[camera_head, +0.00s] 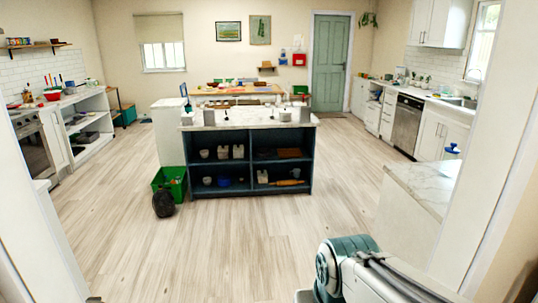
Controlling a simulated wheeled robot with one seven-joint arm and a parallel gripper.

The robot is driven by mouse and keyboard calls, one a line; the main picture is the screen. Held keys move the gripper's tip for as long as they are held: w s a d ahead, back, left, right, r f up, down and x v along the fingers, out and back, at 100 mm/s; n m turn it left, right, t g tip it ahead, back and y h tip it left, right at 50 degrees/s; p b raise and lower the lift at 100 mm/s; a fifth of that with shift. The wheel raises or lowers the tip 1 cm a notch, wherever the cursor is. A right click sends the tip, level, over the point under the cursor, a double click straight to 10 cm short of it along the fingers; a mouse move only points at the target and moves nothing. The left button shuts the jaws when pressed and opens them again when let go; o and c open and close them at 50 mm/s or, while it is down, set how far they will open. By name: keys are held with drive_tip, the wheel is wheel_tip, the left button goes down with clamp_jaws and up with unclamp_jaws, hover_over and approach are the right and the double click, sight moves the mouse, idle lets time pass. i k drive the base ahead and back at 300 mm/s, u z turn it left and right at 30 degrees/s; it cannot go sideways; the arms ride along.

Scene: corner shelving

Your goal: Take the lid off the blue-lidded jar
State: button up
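A small blue lid-like thing (452,148) shows at the right, at the back of the near marble-topped counter and close to the white wall edge. It looks like the blue lid of the jar; the jar's body under it is too small and pale to make out. A part of my arm (375,272), teal and white, reaches in at the bottom right, well below and in front of that counter. My gripper is out of the picture.
The near counter (425,183) stands at the right beside a white wall edge. A dark island shelf (250,168) with pots and boxes stands mid-room. A green crate (170,182) and a dark round thing (163,202) are left of it. The wooden floor (230,245) ahead is clear.

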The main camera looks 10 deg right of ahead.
sight(452, 149)
drive_tip(key=u, duration=0.05)
drive_tip(key=i, duration=1.55)
drive_tip(key=z, duration=0.35)
drive_tip(key=i, duration=1.4)
drive_tip(key=z, duration=1.65)
drive_tip(key=i, duration=0.75)
drive_tip(key=z, duration=1)
drive_tip(key=i, duration=0.25)
drive_tip(key=z, duration=0.1)
